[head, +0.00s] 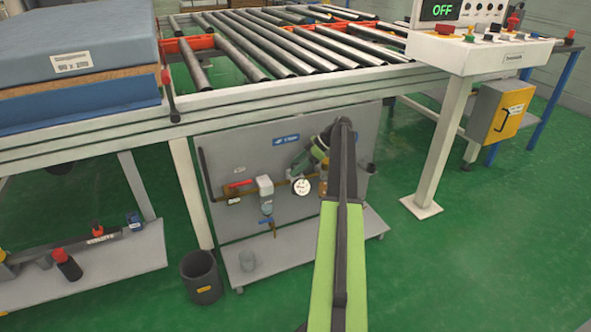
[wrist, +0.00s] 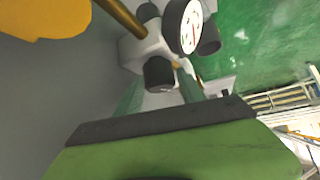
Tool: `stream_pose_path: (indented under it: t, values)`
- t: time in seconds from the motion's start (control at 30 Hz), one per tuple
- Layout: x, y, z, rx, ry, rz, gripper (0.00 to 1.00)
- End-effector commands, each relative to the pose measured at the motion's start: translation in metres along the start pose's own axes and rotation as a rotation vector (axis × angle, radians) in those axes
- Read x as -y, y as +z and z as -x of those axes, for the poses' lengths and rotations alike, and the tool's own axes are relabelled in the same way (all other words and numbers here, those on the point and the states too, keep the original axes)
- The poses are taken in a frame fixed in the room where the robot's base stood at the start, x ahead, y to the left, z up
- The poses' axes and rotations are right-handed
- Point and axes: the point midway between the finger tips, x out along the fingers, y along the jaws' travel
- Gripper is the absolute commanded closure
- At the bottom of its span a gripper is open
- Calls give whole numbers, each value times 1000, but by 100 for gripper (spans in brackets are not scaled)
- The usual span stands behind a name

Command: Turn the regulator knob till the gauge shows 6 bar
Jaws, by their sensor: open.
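The gauge (head: 302,187) is a round white dial on the grey panel in the head view. It also shows at the top of the wrist view (wrist: 192,27), seen at a slant with a red mark; I cannot read its value. In the wrist view the grey regulator body (wrist: 138,50) is beside the gauge, with a dark ribbed knob (wrist: 158,73) on its near side. My gripper (wrist: 160,93) is open, its greenish fingers apart and pointing towards the knob. I cannot tell whether they touch it. In the head view my arm partly hides the panel's right side.
A brass pipe (wrist: 120,18) runs into the regulator. A red-handled valve (head: 240,184) and a filter unit (head: 265,186) are to the left on the panel. The roller conveyor (head: 270,40) is above, and a dark bin (head: 201,277) stands on the green floor at lower left.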

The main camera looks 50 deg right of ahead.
Motion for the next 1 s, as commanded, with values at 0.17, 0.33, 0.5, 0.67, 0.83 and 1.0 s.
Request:
stream_pose_path:
  t: [0.17,0.33,0.5,0.67,0.83,1.0]
  values:
    - [0,0,0,0,0,0,68]
    - [0,0,1,0,1,0,90]
    - [1,-1,-1,0,1,0,100]
    - [1,-1,0,0,14,-13,100]
    - [2,0,0,0,62,-61,100]
    - [3,0,0,0,150,-147,100]
